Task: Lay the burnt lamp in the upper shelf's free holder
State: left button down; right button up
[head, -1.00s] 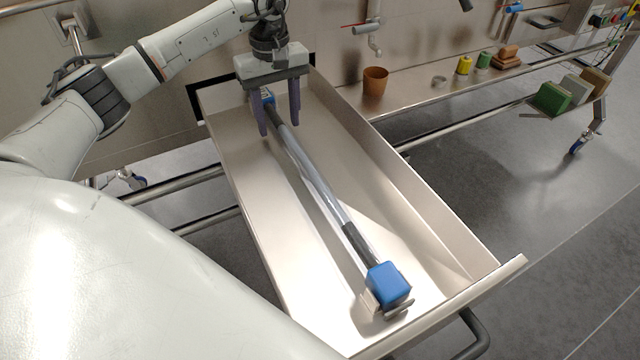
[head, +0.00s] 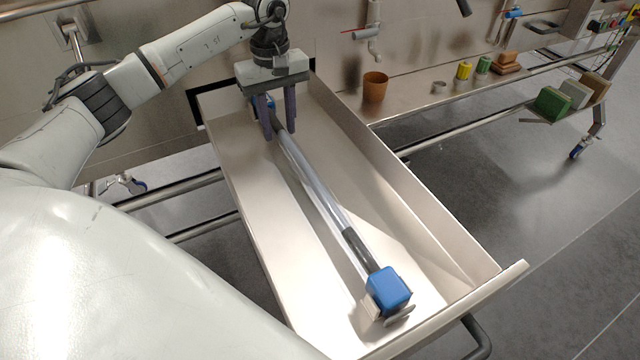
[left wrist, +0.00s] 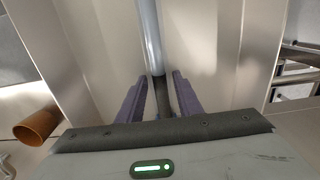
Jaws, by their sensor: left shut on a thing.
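The lamp (head: 318,188) is a long clear tube with dark collars and blue end blocks. It lies lengthwise in an open metal drawer (head: 420,205). Its near blue block is by the drawer's front, where a small pale piece and a grey clip also show. My left gripper (head: 280,132) points down at the far end, shut on the lamp. In the left wrist view the fingers (left wrist: 159,96) stand either side of the lamp's dark collar, with the tube (left wrist: 151,35) running away beyond. The upper shelf and its free holder are not in view, nor is my right gripper.
A low rack with coloured blocks (head: 552,101) stands farther right. Open floor (head: 520,190) lies right of the drawer.

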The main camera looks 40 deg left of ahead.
pick_arm(q)
jog(key=shift+r, duration=0.15)
jog(key=shift+r+p, duration=1.35)
jog(key=shift+r, duration=0.15)
jog(key=shift+r+p, duration=0.6)
jog(key=shift+p, duration=0.05)
jog(key=shift+r, duration=0.85)
